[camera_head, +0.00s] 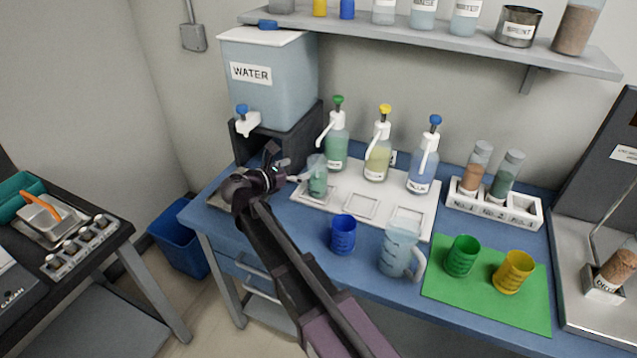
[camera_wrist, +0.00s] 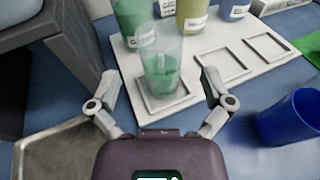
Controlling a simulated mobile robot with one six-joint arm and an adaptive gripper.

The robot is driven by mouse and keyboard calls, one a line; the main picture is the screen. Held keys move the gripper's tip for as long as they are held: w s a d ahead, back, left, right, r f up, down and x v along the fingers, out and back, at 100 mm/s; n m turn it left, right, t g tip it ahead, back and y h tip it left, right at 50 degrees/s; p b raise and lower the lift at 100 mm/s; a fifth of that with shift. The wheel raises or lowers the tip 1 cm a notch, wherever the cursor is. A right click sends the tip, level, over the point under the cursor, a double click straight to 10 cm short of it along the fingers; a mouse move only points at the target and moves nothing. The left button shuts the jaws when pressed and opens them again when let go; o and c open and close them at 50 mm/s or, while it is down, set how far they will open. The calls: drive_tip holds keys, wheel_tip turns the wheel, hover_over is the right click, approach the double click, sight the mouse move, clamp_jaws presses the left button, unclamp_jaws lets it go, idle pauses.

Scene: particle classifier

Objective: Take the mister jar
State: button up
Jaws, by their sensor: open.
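The mister jar, a clear cup with green liquid in the bottom (camera_head: 316,180), stands upright on the left marked square of the white tray (camera_head: 416,212), in front of the green-capped pump bottle (camera_head: 337,142). In the wrist view the jar (camera_wrist: 163,68) is in the upper middle. My gripper (camera_wrist: 160,88) is open and empty, with one finger on each side of the jar's lower part and a visible gap to both. In the head view my gripper (camera_head: 285,170) is just left of the jar, at the tray's left end.
Yellow (camera_head: 378,150) and blue (camera_head: 424,160) pump bottles stand behind on the tray. A blue cup (camera_head: 343,236) and a clear pitcher (camera_head: 398,250) stand in front. The dark stand of the water tank (camera_head: 285,140) is close behind my gripper. A metal tray (camera_wrist: 60,150) lies at left.

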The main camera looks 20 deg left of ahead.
sight(324, 159)
drive_tip(key=shift+x, duration=1.4)
drive_tip(key=shift+b+x, duration=0.75)
drive_tip(key=shift+x, duration=1.9)
drive_tip(key=shift+s, duration=0.1)
drive_tip(key=c, duration=1.1)
